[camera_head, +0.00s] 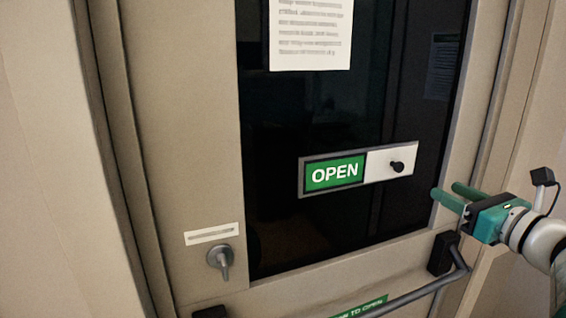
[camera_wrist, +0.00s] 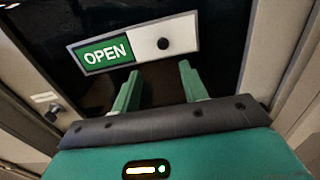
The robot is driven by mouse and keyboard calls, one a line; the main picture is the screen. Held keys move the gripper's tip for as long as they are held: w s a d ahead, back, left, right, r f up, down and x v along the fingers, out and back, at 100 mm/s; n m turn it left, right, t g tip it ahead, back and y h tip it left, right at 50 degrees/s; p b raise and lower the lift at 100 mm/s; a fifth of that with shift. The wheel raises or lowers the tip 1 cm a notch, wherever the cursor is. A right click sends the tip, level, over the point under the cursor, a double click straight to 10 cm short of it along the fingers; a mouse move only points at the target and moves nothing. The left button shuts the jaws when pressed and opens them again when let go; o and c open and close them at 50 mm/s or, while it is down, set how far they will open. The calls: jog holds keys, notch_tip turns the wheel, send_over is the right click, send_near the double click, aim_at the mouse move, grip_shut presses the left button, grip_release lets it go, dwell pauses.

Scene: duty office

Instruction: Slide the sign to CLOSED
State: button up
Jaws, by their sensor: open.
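The sign (camera_head: 304,192) is a grey-framed slider on the door's dark glass panel. Its green left part reads OPEN (camera_head: 334,173), and a pale sliding cover with a black knob (camera_head: 397,166) sits at the right end. No CLOSED lettering is visible. My gripper (camera_head: 457,196) is to the right of the sign and a little below it, apart from it. In the wrist view its two green fingers (camera_wrist: 157,88) are spread and empty. The sign (camera_wrist: 180,27) and its knob (camera_wrist: 162,43) lie beyond the fingertips, the knob roughly between their lines.
A door handle (camera_head: 220,258) is at lower left under a pale label (camera_head: 211,234). A push bar (camera_head: 417,291) crosses the lower door, its black bracket (camera_head: 441,254) just below my gripper. A paper notice (camera_head: 311,35) hangs above the sign. The glass around the sign is clear.

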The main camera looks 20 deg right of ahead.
aim_at(401, 167)
jog(key=w, duration=1.1)
jog(key=shift+w+d+f, duration=0.15)
jog(key=shift+w+d, duration=0.05)
jog(key=shift+w, duration=0.75)
jog(key=shift+a, duration=0.15)
jog(key=shift+c, duration=0.2)
grip_shut()
